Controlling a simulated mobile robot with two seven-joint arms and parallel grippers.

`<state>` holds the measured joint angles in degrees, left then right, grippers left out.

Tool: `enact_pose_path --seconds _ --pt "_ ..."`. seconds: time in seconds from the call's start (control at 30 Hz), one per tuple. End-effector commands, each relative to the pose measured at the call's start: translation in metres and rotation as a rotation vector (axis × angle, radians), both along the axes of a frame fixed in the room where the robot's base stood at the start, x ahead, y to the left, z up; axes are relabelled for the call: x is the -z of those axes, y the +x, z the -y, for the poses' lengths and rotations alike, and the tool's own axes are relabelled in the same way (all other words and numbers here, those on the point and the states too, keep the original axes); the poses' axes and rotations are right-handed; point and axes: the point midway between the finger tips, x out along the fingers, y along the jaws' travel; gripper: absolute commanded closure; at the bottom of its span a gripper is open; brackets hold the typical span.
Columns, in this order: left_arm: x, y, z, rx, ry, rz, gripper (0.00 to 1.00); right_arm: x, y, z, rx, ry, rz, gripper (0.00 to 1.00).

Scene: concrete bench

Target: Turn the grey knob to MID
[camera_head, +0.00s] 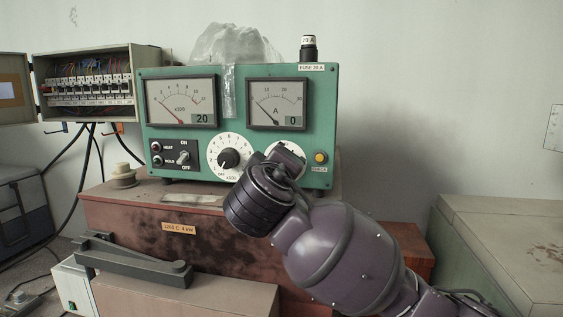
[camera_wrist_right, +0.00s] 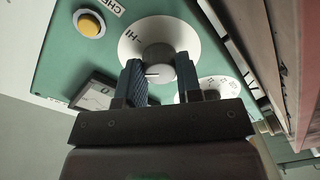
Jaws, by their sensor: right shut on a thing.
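The grey knob (camera_wrist_right: 160,62) sits on a round white dial (camera_wrist_right: 190,38) of the green panel, in the right wrist view. My right gripper (camera_wrist_right: 161,76) has its two blue-grey fingers shut on it, one on each side. A short white mark shows on the knob; the letters HI show on the dial left of it. Other dial marks are hidden by the fingers. In the head view my right gripper (camera_head: 287,158) reaches the panel's lower right and hides the knob; only the dial's edge shows. My left gripper is in neither view.
The green panel (camera_head: 232,84) also carries two meters, a black knob (camera_head: 229,158) on a larger dial left of my gripper, a toggle switch (camera_head: 183,158) and a yellow button (camera_head: 320,157) close on the right. A dark lever (camera_head: 135,262) lies in front.

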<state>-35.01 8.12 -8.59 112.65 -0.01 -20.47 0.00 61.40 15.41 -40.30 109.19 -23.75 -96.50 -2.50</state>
Motion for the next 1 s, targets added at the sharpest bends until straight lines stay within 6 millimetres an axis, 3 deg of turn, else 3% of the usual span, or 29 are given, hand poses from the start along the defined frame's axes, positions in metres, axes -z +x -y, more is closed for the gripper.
enact_pose_path --seconds 0.6,1.0 --pt "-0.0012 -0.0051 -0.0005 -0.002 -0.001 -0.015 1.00 0.0004 0.0001 -0.0005 -0.001 -0.545 -0.109 0.91" --pt "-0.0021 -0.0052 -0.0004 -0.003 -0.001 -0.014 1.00 0.0011 0.0000 -0.0009 -0.001 -0.733 -0.147 0.91"
